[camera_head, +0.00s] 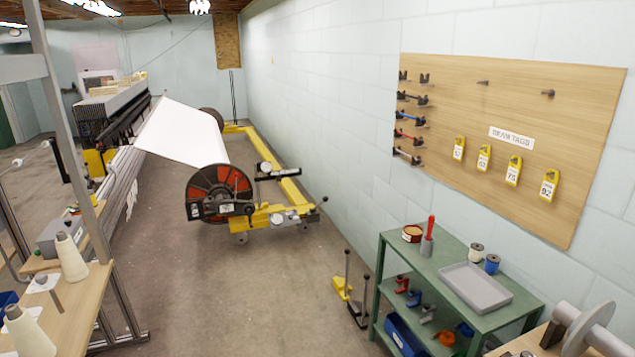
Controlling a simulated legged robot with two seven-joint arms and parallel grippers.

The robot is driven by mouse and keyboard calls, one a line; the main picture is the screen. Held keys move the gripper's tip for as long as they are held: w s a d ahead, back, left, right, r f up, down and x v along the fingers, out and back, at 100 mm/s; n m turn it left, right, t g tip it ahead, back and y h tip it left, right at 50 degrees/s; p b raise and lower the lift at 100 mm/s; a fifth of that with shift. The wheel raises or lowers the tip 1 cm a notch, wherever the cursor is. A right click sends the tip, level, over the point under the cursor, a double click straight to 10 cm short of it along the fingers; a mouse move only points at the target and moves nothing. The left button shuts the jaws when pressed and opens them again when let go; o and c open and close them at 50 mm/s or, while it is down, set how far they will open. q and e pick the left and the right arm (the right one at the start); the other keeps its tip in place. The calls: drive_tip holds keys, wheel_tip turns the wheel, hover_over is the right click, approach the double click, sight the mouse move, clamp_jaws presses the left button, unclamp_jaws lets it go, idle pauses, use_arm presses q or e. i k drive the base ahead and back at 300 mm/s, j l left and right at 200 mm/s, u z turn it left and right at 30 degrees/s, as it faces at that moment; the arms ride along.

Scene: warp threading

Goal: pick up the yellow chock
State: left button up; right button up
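The yellow chock (342,288) is on the concrete floor, left of the green shelf cart and near the right wall. A thin dark upright handle rises from it. A similar dark chock (359,314) with its own upright handle stands just beside it, nearer to me. Neither of my grippers shows in the head view, and nothing is seen touching the yellow chock.
The green cart (443,262) stands right of the chocks, holding a grey tray (475,287) and spools. A yellow-framed beam trolley (262,215) stands farther back. A wooden table (70,310) with thread cones is at left. The floor (235,300) between is clear.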

sight(341, 284)
drive_tip(key=i, duration=2.7)
drive_tip(key=i+z, duration=0.1)
drive_tip(key=i, duration=0.8)
drive_tip(key=i+j+z, duration=0.1)
drive_tip(key=i, duration=0.85)
drive_tip(key=j, duration=0.1)
